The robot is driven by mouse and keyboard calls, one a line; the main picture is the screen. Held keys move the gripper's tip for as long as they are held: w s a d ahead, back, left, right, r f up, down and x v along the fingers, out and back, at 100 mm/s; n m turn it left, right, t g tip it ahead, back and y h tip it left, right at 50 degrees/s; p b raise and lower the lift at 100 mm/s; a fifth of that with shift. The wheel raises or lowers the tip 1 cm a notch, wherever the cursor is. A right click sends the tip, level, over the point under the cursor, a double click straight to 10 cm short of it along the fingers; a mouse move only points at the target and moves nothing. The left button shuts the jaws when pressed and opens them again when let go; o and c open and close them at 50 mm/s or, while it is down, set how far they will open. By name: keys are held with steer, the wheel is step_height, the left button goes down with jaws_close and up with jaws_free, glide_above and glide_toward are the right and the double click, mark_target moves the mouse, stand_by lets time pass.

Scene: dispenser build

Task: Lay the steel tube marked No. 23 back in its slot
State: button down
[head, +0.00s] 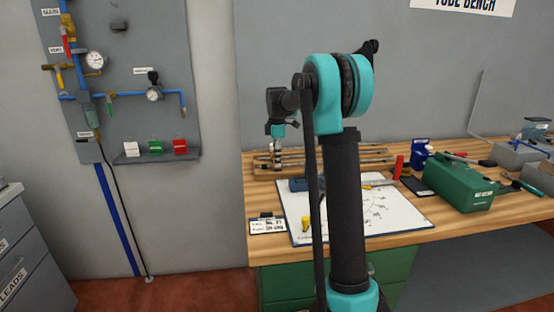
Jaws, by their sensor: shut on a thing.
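My gripper (277,161) points down at the left end of the tube rack, at the back of the bench. It is small in the head view, and it is shut on a steel tube. No number can be read on the tube, and my fingers hide part of it. Several long tubes (374,152) lie sideways in the wooden rack (262,166) along the wall. My arm hides the middle of the rack. I cannot tell which slot is empty or whether the held tube touches the rack.
A white sheet (400,213) lies on the bench (432,232) before the rack, with a yellow piece (306,223) on it. A label card (268,226) lies to its left. A green box (459,183), a red cylinder (398,167) and a blue item (420,152) stand right.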

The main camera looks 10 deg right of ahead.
steer(key=shift+f, duration=0.35)
steer(key=c, duration=1.3)
jaws_free()
steer(key=shift+c, duration=0.2)
steer(key=shift+o, duration=0.4)
steer(key=shift+r, duration=3.5)
